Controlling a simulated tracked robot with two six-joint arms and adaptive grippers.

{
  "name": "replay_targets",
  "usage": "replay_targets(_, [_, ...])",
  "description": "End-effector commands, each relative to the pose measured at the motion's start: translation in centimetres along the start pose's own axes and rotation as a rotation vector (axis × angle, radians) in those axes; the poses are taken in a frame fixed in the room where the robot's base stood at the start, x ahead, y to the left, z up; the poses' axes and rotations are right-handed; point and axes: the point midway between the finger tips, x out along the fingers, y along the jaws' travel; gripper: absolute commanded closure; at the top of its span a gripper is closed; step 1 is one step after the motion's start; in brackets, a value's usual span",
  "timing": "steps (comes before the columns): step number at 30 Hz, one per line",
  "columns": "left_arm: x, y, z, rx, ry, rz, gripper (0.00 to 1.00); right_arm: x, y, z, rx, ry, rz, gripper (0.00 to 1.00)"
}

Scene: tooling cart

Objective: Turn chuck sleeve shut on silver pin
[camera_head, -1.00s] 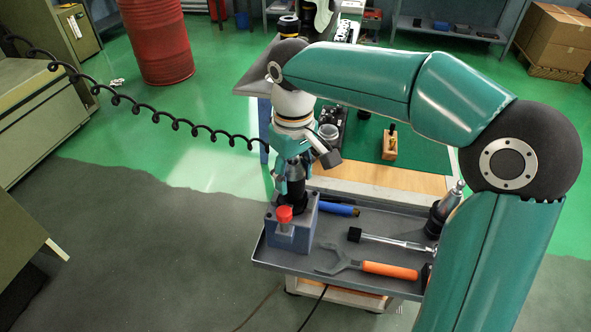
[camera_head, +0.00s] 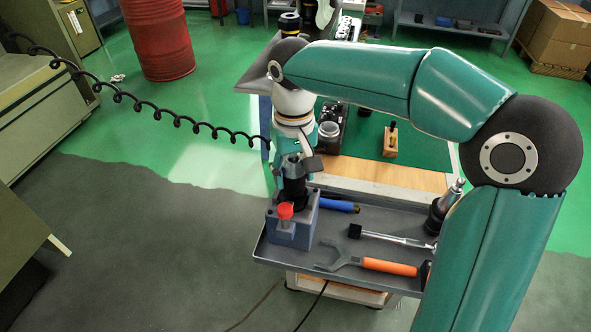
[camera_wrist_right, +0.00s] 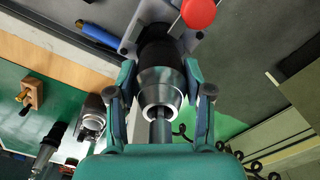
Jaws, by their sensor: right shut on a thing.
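The chuck, with a dark body and a silver-rimmed sleeve (camera_wrist_right: 160,80), stands upright in a blue-grey block (camera_head: 290,234) at the tray's left end. It also shows in the head view as a dark cylinder (camera_head: 293,188). The silver pin (camera_wrist_right: 160,130) sits in the mouth of the sleeve in the right wrist view and points toward my wrist. My right gripper (camera_wrist_right: 158,72) comes down from above, with one finger on each side of the sleeve, shut on it. It also shows in the head view (camera_head: 293,168), where it hides the pin. My left gripper is not in view.
A red knob (camera_head: 285,211) stands on the block's front. The grey tray (camera_head: 335,222) holds a blue-handled tool (camera_head: 340,206), a hammer-like tool (camera_head: 390,240) and an orange-handled wrench (camera_head: 388,267). A black coiled cable (camera_head: 180,122) hangs left of my right arm.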

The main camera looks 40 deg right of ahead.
Motion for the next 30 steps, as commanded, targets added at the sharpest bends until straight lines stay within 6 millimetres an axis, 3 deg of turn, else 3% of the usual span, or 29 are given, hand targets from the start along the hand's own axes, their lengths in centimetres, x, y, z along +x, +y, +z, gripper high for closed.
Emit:
replay_targets(1, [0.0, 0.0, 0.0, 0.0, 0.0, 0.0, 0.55, 0.0, -0.1, 0.0, 0.0, 0.001, -0.002, 0.84])
replay_targets(2, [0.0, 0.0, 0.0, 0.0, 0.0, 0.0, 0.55, 0.0, -0.1, 0.0, 0.0, 0.001, -0.002, 0.46])
replay_targets(6, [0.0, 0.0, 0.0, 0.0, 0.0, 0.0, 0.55, 0.0, 0.0, 0.0, -0.001, 0.001, -0.001, 0.24])
replay_targets(20, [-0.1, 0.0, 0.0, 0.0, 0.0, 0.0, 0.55, -0.9, 0.0, -0.1, -0.001, 0.002, 0.0, 0.24])
replay_targets(30, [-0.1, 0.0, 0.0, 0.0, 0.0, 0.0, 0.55, -7.1, -0.1, -0.2, -0.002, 0.005, -0.002, 0.24])
